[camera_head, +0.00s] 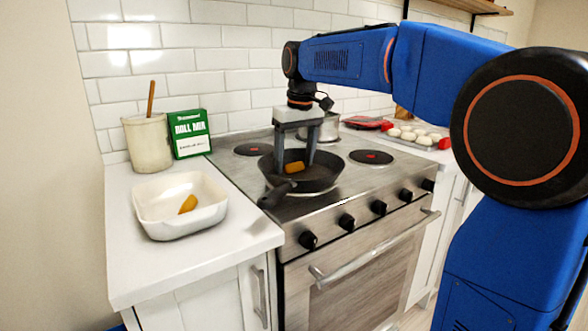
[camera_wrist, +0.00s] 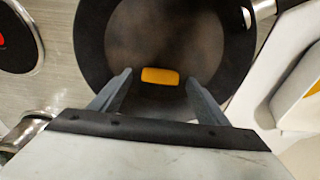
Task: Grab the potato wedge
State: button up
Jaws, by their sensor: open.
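An orange-yellow potato wedge (camera_head: 294,167) lies in the black frying pan (camera_head: 322,182) on the stove. It also shows in the wrist view (camera_wrist: 160,76), flat on the pan floor. A second wedge (camera_head: 188,204) lies in the white baking dish (camera_head: 160,232) on the left counter. My gripper (camera_head: 295,169) points down into the pan, open and empty. In the wrist view its two fingertips (camera_wrist: 158,80) appear on either side of the wedge in the pan, with gaps on both sides. I cannot tell exactly how high the tips are above the pan floor.
The pan's handle (camera_head: 274,195) points to the front left. A metal pot (camera_head: 329,128) stands behind my gripper. A green box (camera_head: 190,134) and a utensil crock (camera_head: 148,144) stand at the left wall. A tray of pale round pieces (camera_head: 410,134) is at right.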

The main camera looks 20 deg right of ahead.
jog(key=shift+c, duration=0.4)
jog(key=c, duration=1)
jog(key=shift+c, duration=0.2)
